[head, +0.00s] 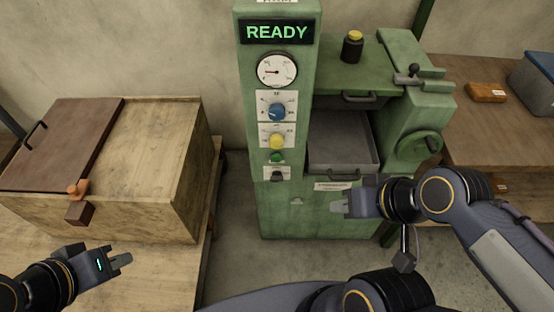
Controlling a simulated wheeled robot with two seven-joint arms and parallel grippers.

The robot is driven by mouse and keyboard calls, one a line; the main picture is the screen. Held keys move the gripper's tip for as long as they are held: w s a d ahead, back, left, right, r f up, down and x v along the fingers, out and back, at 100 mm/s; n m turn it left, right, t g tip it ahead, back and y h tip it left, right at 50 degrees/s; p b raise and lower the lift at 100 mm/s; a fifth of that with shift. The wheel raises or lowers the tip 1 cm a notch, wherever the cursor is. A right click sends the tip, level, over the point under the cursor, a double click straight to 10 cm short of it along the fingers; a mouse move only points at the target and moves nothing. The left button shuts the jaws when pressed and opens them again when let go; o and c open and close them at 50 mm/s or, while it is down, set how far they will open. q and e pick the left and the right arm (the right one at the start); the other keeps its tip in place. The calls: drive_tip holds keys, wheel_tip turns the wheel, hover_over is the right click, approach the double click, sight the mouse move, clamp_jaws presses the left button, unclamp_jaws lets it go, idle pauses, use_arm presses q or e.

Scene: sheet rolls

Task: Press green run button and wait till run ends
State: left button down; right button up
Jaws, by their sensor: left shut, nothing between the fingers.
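The green run button (277,157) is on the front of the green machine's control column (247,130), below a yellow knob (277,141). The display (278,32) at the top reads READY in green letters. My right gripper (341,204) is in front of the machine's lower front, below and to the right of the button, and apart from it in the picture. Whether its fingers are open or shut is unclear. My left gripper (121,261) is shut and empty at the lower left, in front of the wooden bench.
A dial gauge (277,70), a blue knob (277,112) and a dark switch (277,175) share the column. An open grey tray (340,143) is right of it. A wooden box (150,170) with a brown lid (62,143) stands left. A handwheel (417,147) sits right.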

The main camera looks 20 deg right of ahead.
clamp_jaws()
idle(1.2)
